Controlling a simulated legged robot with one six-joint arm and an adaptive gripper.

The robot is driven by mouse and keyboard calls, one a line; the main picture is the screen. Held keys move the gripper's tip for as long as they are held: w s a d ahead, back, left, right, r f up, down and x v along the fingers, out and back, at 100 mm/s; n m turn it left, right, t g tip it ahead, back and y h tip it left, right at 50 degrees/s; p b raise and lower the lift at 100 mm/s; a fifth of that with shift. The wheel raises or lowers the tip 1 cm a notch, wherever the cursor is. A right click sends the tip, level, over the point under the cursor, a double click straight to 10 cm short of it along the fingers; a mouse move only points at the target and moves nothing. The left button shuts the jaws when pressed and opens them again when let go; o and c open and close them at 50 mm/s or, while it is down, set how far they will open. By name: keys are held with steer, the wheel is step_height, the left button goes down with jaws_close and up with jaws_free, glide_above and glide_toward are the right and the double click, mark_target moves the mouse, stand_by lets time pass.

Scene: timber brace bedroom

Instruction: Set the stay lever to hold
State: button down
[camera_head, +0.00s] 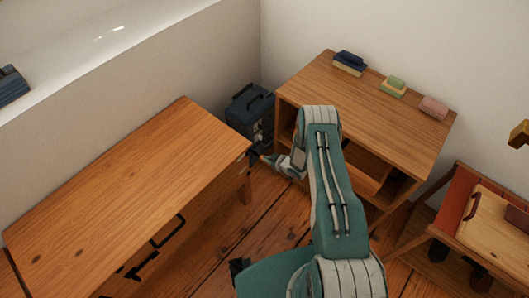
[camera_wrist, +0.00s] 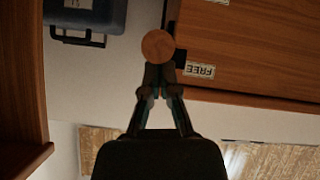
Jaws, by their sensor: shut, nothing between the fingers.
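In the wrist view, a round wooden knob (camera_wrist: 158,45), apparently the end of the stay lever, sits right at the tips of my gripper (camera_wrist: 158,68). A small dark part shows just right of the knob. My gripper is shut with nothing between its fingers; I cannot tell whether it touches the knob. A label reading FREE (camera_wrist: 199,70) appears upside down on the wood to the right. No hold label shows. In the head view, my gripper (camera_head: 266,160) is near the right end of the wooden table (camera_head: 120,180); the knob cannot be made out there.
A dark blue case (camera_head: 250,110) stands by the wall behind my gripper and also shows in the wrist view (camera_wrist: 85,18). A wooden shelf unit (camera_head: 350,90) with folded cloths is close on the right. A red-topped stand (camera_head: 455,205) is farther right. Plank floor (camera_head: 215,240) lies between.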

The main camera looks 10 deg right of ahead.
step_height(320, 180, down, 8)
steer(key=shift+s+d, duration=0.15)
steer(key=shift+s, duration=0.2)
stand_by(0.6)
